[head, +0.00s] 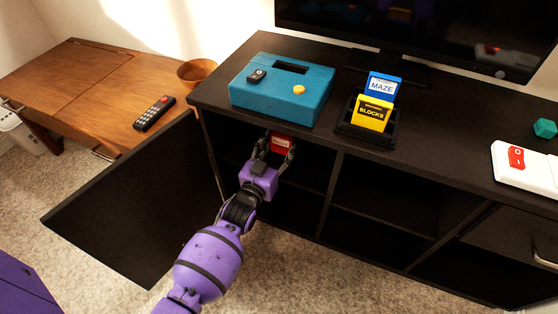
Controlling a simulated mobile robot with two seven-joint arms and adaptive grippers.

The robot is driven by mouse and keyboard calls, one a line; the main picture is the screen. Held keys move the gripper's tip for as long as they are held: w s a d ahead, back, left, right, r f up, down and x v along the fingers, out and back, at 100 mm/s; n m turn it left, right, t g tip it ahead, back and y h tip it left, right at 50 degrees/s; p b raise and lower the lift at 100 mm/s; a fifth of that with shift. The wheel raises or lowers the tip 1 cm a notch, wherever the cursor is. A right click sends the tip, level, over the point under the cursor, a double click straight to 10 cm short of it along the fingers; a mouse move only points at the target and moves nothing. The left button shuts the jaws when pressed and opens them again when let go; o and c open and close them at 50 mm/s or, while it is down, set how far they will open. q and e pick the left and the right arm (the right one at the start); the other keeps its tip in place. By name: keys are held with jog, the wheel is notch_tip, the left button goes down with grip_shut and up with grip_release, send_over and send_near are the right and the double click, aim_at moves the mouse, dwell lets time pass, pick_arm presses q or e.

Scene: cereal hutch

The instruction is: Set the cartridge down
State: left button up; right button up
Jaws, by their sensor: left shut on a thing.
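My left gripper (275,150) reaches into the upper left compartment of the black cabinet (335,145), just below its top. It is shut on a red cartridge (281,142) with a pale label whose text is too small to read. The fingers hide the cartridge's sides and lower part. I cannot tell whether it touches the shelf. A yellow BLOCKS cartridge (372,113) and a blue MAZE cartridge (382,86) stand upright in a black holder (350,129) on the cabinet top. The teal console (262,98) has a dark, empty-looking slot. My right gripper is out of view.
The cabinet's left door (130,205) hangs wide open, left of my arm. A wooden desk (75,90) with a remote (153,113) and bowl (196,72) stands at left. A television (420,30), white device (528,168) and green object (545,128) are on the cabinet.

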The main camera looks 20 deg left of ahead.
pick_arm(q)
jog(key=shift+w+a+f, duration=0.2)
jog(key=shift+w+f, duration=0.05)
jog(key=shift+f, duration=0.15)
jog(key=shift+w+a+f+b, duration=0.15)
jog(key=shift+f+b, duration=0.1)
jog(key=shift+b, duration=0.3)
notch_tip(320, 180, down, 3)
jog(key=b, duration=0.3)
jog(key=shift+w+a+f, duration=0.1)
jog(key=shift+w+f, duration=0.05)
jog(key=shift+f, duration=0.05)
jog(key=shift+r, duration=0.15)
jog(key=shift+f, duration=0.2)
jog(key=o, duration=1.3)
jog(key=shift+c, duration=0.2)
jog(key=shift+s+r, duration=0.2)
jog(key=s+p, duration=0.4)
jog(key=s, duration=0.7)
jog(key=shift+s+a, duration=0.15)
jog(key=shift+s, duration=0.2)
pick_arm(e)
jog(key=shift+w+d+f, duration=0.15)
